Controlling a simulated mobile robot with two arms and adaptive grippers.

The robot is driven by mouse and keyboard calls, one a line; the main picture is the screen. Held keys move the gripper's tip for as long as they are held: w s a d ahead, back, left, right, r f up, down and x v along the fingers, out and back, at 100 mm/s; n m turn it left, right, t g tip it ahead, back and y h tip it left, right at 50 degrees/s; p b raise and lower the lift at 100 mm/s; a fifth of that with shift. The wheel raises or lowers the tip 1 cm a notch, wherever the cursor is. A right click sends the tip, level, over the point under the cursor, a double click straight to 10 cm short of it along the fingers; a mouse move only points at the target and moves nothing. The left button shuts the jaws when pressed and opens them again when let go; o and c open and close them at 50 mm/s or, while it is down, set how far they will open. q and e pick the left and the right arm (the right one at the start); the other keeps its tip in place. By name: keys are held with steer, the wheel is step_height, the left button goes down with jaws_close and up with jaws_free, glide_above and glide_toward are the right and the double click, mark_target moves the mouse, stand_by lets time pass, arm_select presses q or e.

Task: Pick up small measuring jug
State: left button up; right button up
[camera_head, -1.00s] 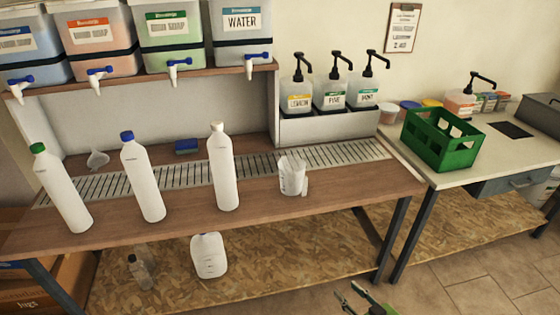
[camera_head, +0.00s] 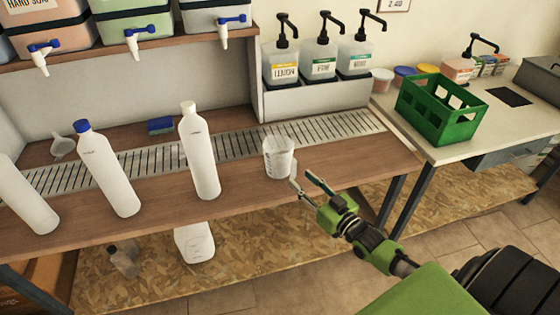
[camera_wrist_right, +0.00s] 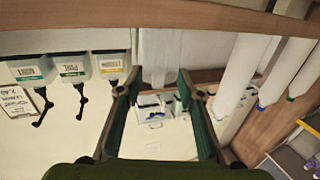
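The small measuring jug (camera_head: 278,157) is a translucent white cup standing upright on the wooden bench, at the front edge of the slotted drain strip. My right gripper (camera_head: 304,181) is just in front and to the right of it, with its fingers apart and nothing held between them. In the right wrist view, which looks upside down, a pale translucent shape that appears to be the jug (camera_wrist_right: 163,55) lies beyond the open fingers (camera_wrist_right: 158,90). Whether a finger touches the jug is not clear. My left gripper is not in view.
White bottles, one with a cream cap (camera_head: 200,155) and one with a blue cap (camera_head: 108,175), stand left of the jug. Pump dispensers (camera_head: 320,60) stand behind it. A green crate (camera_head: 440,110) is on the right counter. The bench right of the jug is clear.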

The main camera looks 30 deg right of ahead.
mark_target(294, 171)
steer(key=shift+w+a+r, duration=0.1)
steer(key=shift+w, duration=1.4)
steer(key=shift+w+a, duration=0.1)
steer(key=shift+w, duration=1.4)
jaws_close()
